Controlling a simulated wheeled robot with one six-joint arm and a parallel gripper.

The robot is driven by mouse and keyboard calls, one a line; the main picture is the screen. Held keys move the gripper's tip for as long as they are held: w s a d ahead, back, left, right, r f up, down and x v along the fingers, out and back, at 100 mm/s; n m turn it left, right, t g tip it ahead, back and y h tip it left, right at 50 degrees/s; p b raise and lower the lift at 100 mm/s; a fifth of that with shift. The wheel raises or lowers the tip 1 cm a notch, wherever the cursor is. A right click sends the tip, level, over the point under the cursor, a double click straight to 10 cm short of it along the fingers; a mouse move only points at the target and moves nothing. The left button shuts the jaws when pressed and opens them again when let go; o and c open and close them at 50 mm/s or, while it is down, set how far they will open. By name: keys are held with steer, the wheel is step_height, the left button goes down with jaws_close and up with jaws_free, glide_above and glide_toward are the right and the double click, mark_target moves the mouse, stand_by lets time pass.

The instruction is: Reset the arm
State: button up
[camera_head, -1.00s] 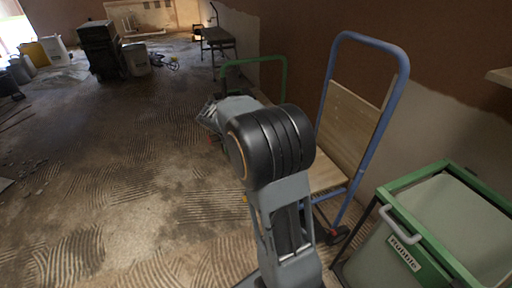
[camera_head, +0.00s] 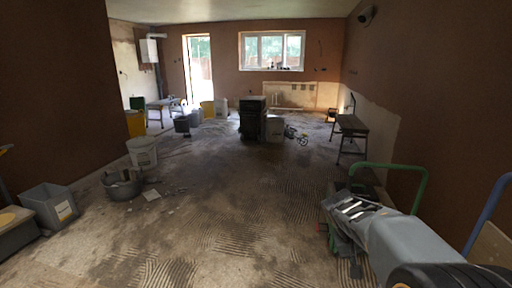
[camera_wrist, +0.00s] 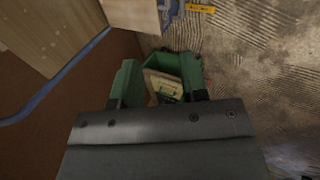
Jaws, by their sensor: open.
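My gripper (camera_wrist: 159,64) shows in the wrist view as a broad dark block with two green fingers. The fingers stand apart with a gap between them, and nothing is clearly held. A green-edged thing with a pale inside (camera_wrist: 160,84) shows between and beyond the fingers; I cannot tell whether it touches them. In the head view my grey arm reaches in from the lower right corner, and its far end is too cluttered to make out the fingers.
A green-handled trolley (camera_head: 424,186) and a blue rail (camera_head: 484,215) stand close to my arm on the right. A workbench (camera_head: 350,131) is by the right wall. Buckets (camera_head: 143,152) and a grey crate (camera_head: 50,205) are left.

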steer(key=s+a+r+t+y+p, duration=0.1)
steer(key=s+a+r+y+p, duration=0.1)
steer(key=s+a+r+p, duration=0.2)
steer(key=s+a+r+n+t+y+p, duration=0.1)
steer(key=s+a+r+p, duration=0.3)
steer(key=r+p, duration=0.6)
steer(key=s+a+r+n+t+y+p, duration=0.1)
steer(key=s+a+r+p, duration=0.3)
steer(key=r+p, duration=0.4)
steer(key=shift+a+r+t+y, duration=0.5)
steer(key=shift+r+y, duration=0.4)
steer(key=shift+r, duration=0.6)
